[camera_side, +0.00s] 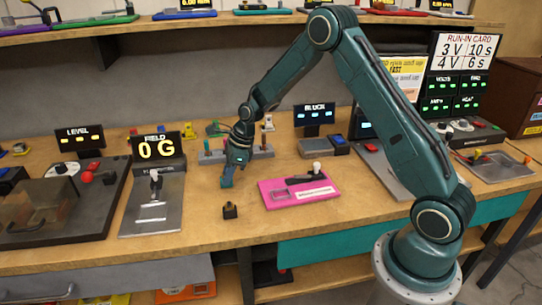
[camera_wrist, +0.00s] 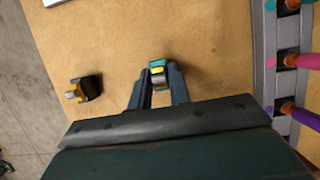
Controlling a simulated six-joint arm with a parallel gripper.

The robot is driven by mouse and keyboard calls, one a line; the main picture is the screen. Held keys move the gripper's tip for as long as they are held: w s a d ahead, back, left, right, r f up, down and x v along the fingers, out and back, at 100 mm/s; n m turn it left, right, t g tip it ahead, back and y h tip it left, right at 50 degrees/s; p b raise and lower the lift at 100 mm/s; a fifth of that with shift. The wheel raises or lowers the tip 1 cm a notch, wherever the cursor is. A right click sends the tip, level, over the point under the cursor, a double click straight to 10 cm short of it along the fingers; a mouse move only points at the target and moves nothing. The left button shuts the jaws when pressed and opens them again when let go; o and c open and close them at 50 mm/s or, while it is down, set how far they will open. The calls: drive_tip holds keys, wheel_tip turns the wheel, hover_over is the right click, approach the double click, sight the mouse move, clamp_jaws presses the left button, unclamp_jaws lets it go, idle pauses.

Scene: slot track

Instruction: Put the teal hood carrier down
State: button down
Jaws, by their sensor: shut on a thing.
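The teal hood carrier (camera_wrist: 157,66) is a small block with a teal top and yellow and grey parts. It sits between the fingertips of my gripper (camera_wrist: 158,82) in the wrist view. In the side view my gripper (camera_side: 228,178) points down over the wooden bench (camera_side: 205,254), with a small teal piece at its tips. The gripper is shut on the carrier. The carrier is over bare wood; I cannot tell whether it touches the bench.
A small black block (camera_side: 230,211) stands in front of the gripper, left of it in the wrist view (camera_wrist: 86,88). A grey slotted rack (camera_side: 262,153) is behind. A pink panel (camera_side: 318,201) lies right, and the FIELD panel (camera_side: 150,218) left.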

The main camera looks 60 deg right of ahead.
drive_tip(key=shift+f, duration=0.3)
drive_tip(key=shift+f, duration=0.15)
drive_tip(key=c, duration=1.3)
unclamp_jaws()
drive_tip(key=v, duration=1.2)
drive_tip(key=shift+r, duration=0.2)
